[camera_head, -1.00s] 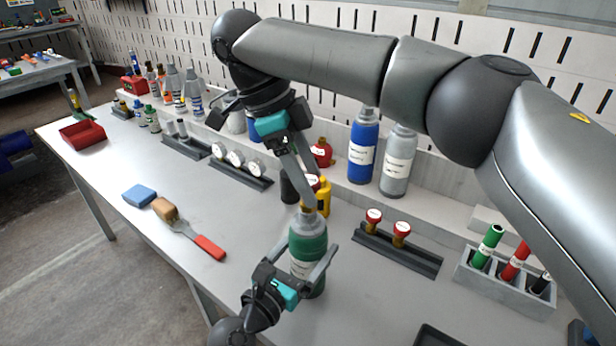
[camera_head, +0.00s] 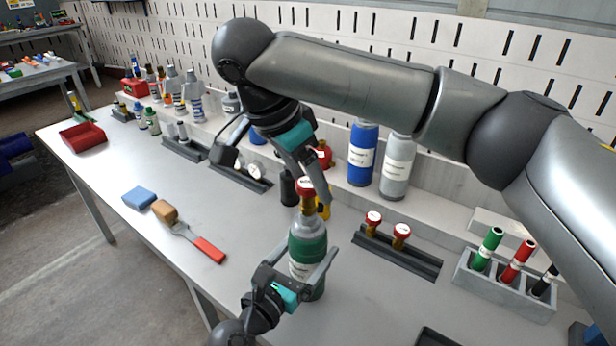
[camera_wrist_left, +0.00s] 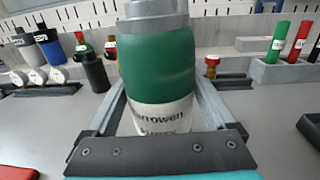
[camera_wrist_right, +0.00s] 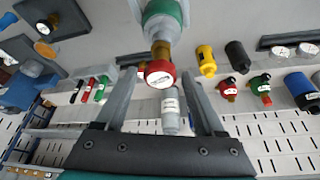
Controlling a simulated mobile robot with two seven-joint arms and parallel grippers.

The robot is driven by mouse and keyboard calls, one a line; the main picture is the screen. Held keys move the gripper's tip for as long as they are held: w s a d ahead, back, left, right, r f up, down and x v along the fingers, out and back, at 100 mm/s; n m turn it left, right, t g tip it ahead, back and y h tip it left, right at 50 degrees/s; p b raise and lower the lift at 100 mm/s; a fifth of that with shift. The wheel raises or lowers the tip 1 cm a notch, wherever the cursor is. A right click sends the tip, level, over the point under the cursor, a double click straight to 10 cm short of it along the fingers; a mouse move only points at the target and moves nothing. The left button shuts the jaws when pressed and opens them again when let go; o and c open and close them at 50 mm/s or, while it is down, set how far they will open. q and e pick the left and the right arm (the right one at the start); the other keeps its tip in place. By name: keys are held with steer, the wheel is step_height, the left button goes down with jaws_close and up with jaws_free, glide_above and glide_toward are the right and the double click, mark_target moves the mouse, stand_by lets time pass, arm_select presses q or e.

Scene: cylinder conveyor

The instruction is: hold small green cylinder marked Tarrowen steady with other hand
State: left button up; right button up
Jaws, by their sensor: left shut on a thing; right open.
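The small green cylinder (camera_head: 308,246) stands upright near the bench's front. It has a grey shoulder and a white label, partly readable as Tarrowen in the left wrist view (camera_wrist_left: 160,70). A brass valve with a red-rimmed gauge (camera_head: 306,186) sits on its top. My left gripper (camera_head: 304,264) is shut on the cylinder's body, one finger on each side. My right gripper (camera_head: 318,184) is open beside and above the valve. In the right wrist view the gauge (camera_wrist_right: 160,74) shows between its spread fingers, apparently untouched. The far finger is hidden in the head view.
A rack with two brass valves (camera_head: 400,254) and a holder with coloured tubes (camera_head: 506,280) stand to the right. Blue (camera_head: 362,153) and grey (camera_head: 396,166) cylinders stand behind.

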steer(key=shift+n, duration=0.3)
steer(key=n+y, duration=0.1)
steer(key=n, duration=0.2)
steer(key=n+t+y, duration=0.1)
steer(key=n, duration=0.2)
stand_by(0.3)
steer(key=n+y, duration=0.1)
steer(key=n, duration=0.2)
steer(key=n+y, duration=0.1)
steer(key=n, duration=0.2)
steer(key=shift+t, duration=0.3)
